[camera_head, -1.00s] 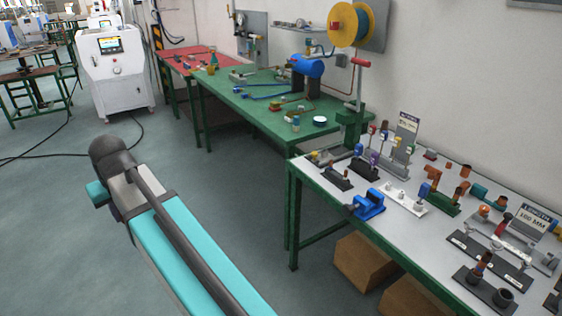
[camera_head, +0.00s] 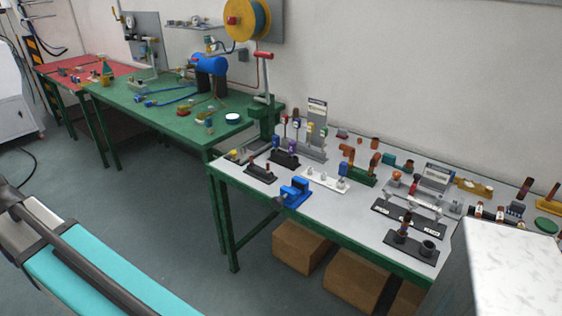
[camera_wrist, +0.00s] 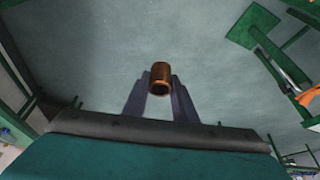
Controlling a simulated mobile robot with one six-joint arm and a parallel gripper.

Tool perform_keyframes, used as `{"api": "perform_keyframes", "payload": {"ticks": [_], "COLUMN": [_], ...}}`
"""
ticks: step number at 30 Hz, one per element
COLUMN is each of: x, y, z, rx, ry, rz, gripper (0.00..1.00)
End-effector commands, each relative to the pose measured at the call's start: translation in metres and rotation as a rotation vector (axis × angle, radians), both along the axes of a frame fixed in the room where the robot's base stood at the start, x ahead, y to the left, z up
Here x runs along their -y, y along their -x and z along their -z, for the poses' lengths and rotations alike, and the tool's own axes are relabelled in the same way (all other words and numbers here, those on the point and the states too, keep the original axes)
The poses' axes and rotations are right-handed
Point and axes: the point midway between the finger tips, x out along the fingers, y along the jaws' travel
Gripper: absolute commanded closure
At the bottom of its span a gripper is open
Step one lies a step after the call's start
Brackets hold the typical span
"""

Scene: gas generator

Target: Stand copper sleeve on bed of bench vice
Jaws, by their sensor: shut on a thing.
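My gripper (camera_wrist: 160,88) shows in the wrist view, its two dark fingers shut on the copper sleeve (camera_wrist: 160,72). The sleeve is a short orange-brown tube at the fingertips, its open end facing the camera, with grey floor behind it. The bench vice is the small blue one (camera_head: 294,192) at the front left of the white-topped bench in the head view. Nothing stands on the part of its bed that I can make out. In the head view my arm is at the lower left, away from the bench, and the gripper is outside the picture.
The white-topped bench (camera_head: 262,198) carries several black and white stands with fittings around the vice. A green bench (camera_head: 165,115) adjoins at the left. Cardboard boxes (camera_head: 300,247) lie underneath. A pale block (camera_head: 510,262) fills the lower right corner. The floor at the left is clear.

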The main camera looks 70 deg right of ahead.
Motion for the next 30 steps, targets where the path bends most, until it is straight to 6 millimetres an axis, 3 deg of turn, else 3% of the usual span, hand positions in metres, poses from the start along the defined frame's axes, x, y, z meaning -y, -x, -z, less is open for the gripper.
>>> {"api": "perform_keyframes", "payload": {"ticks": [5, 14, 23, 30], "x": [0.035, 0.139, 0.248, 0.33], "y": [-0.002, 0.006, 0.032, 0.066], "z": [-0.002, -0.001, 0.002, 0.004], "rx": [0.0, 0.0, -0.001, 0.0], "ry": [0.001, 0.001, 0.001, 0.0], "rz": [0.099, 0.408, 0.74, 0.999], "gripper": [0.92, 0.92, 0.92, 0.92]}}
